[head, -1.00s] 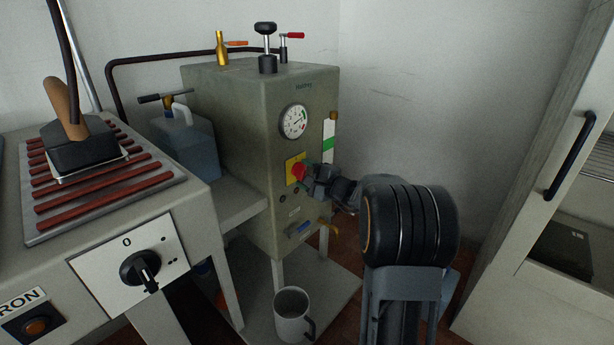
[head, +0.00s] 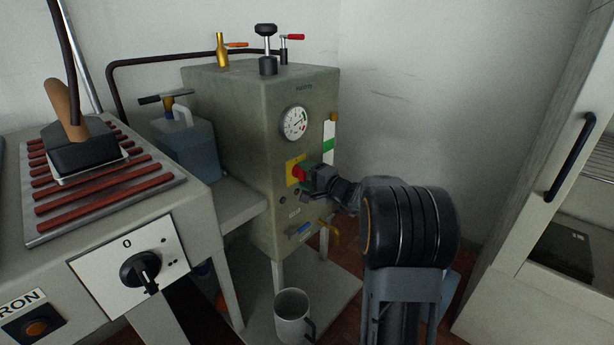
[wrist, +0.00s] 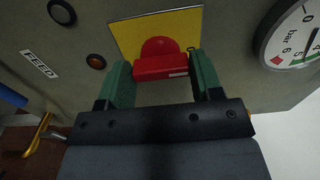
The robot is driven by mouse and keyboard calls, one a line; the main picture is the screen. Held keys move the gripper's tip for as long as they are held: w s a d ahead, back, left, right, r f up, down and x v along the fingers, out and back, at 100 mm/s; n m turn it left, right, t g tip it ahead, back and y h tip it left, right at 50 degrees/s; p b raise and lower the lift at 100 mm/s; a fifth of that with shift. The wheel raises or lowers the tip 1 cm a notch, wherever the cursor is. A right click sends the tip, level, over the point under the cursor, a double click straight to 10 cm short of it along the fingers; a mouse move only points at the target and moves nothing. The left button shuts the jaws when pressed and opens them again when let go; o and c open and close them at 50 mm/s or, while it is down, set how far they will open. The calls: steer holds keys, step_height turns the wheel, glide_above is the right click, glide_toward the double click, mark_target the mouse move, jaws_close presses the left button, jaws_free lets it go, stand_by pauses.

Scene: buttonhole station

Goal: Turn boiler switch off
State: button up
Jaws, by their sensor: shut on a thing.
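The boiler (head: 265,130) is a grey-green box on a stand. Its red rotary switch (head: 299,174) sits on a yellow plate (head: 291,168) on the front face, below the gauge. In the wrist view the red switch (wrist: 160,66) has a bar-shaped grip lying across the picture. My gripper (wrist: 160,78) has one green finger at each end of that bar and is shut on it. In the head view my gripper (head: 309,173) reaches the switch from the right and hides part of it.
The round pressure gauge (head: 295,122) is above the switch. A mug (head: 292,318) stands below. The ironing table (head: 206,195) is at left, a cabinet (head: 535,190) at right.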

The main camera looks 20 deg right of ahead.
steer(key=o, duration=0.9)
steer(key=p+v, duration=0.3)
steer(key=v, duration=1)
steer(key=shift+s+d, duration=0.25)
steer(key=shift+s, duration=0.1)
steer(key=shift+r+p, duration=0.1)
steer(key=shift+p, duration=0.2)
steer(key=s+a+r+n+g+y+p, duration=0.1)
steer(key=s+a+r+n+g+p, duration=0.4)
steer(key=a+r+p, duration=0.4)
steer(key=s+a+r+n+g+p, duration=0.25)
steer(key=a+r+g+p, duration=0.4)
steer(key=a+p, duration=0.35)
steer(key=s+r+n+h+p, duration=0.2)
steer(key=s+r+p, duration=0.1)
steer(key=r+p, duration=0.3)
steer(key=s+r+n+g+h+p, duration=0.1)
steer(key=s+r+h+p, duration=0.2)
steer(key=r+p, duration=0.3)
steer(key=s+d+r+n+h+p, duration=0.1)
steer(key=s+r+n+h+p, duration=0.1)
steer(key=r+p, duration=0.4)
steer(key=shift+s+r+n+h+p, duration=0.4)
steer(key=shift+s+h+p, duration=0.3)
steer(key=shift+p, duration=0.25)
